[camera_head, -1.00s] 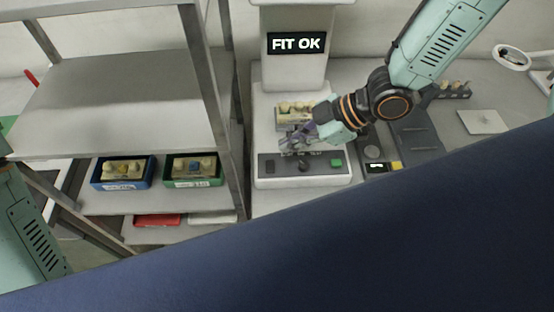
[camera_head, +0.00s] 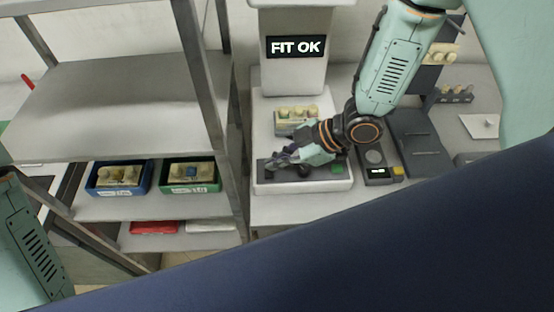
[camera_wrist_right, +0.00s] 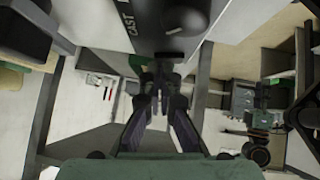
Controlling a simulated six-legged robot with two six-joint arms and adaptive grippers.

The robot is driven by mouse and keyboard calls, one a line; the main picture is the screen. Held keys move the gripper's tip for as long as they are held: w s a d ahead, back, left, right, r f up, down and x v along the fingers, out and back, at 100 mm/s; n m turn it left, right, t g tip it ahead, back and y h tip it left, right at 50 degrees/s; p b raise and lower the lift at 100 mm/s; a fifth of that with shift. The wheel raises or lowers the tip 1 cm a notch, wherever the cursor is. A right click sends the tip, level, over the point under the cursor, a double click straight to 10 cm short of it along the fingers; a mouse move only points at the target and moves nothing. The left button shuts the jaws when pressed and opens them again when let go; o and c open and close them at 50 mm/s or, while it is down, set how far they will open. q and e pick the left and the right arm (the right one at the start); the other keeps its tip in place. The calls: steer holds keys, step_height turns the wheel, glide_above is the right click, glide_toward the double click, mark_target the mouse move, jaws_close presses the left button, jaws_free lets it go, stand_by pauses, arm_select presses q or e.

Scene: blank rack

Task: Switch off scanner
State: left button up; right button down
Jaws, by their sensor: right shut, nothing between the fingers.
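The scanner (camera_head: 293,75) is a white machine whose dark display reads "FIT OK". Its dark front panel (camera_head: 318,171) carries a green button (camera_head: 337,169) at the right end. My right gripper (camera_head: 270,163) is shut and empty, at the left end of this panel, covering the switch area there. In the right wrist view its closed fingertips (camera_wrist_right: 163,72) are close to a small dark block (camera_wrist_right: 169,57) on the panel edge; I cannot tell whether they touch. A dark round knob (camera_wrist_right: 186,14) shows above. My left gripper is out of view.
A cream block with several knobs (camera_head: 297,114) sits on the scanner behind my wrist. A metal rack (camera_head: 205,90) stands left, holding a blue bin (camera_head: 118,192) and a green bin (camera_head: 188,187).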

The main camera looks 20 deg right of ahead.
steer(key=shift+f, duration=0.1)
steer(key=shift+f, duration=0.15)
steer(key=shift+s, duration=0.1)
steer(key=shift+s+a, duration=0.2)
steer(key=shift+s, duration=0.45)
steer(key=shift+w, duration=0.1)
